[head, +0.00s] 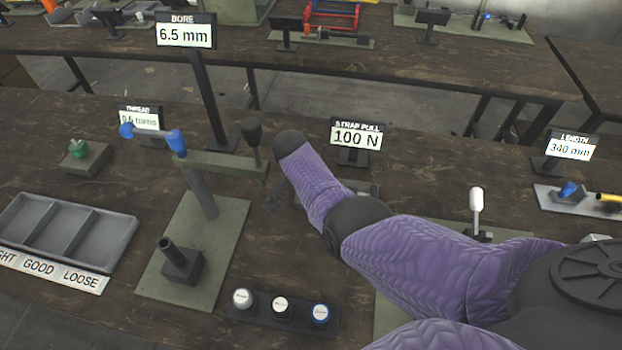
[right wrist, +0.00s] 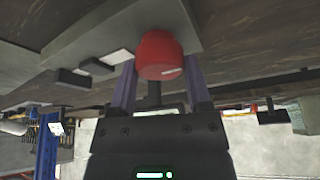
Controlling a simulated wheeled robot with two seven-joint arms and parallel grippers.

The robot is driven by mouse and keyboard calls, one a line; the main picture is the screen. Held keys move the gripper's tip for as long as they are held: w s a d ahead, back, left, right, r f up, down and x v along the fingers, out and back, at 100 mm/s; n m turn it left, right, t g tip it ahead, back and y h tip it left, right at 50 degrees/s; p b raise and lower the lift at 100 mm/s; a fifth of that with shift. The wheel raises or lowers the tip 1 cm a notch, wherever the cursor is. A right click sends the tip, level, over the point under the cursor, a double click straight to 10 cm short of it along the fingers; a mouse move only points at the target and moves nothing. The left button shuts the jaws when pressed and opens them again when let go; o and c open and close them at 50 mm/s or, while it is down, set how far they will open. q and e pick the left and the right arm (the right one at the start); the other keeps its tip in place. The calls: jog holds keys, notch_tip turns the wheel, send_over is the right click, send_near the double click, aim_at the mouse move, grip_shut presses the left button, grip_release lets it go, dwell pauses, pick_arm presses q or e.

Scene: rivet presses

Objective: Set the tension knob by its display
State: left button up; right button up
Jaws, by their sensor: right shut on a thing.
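The strap pull display (head: 356,136) reads 100 N and stands behind my right arm in the head view. In the right wrist view a red knob (right wrist: 160,52) sits between the two fingers of my right gripper (right wrist: 159,72), which is shut on it. In the head view my purple right arm covers the knob and most of the gripper. My left gripper is not in view.
Other displays show bore 6.5 mm (head: 185,35) and length 340 mm (head: 569,149). A press with a blue-ended handle (head: 152,137), a grey sorting tray (head: 70,232) and a strip of three buttons (head: 281,311) stand left of my arm. A white-knobbed lever (head: 476,200) stands right.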

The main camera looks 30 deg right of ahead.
dwell(0.4)
jog(key=o, duration=1.3)
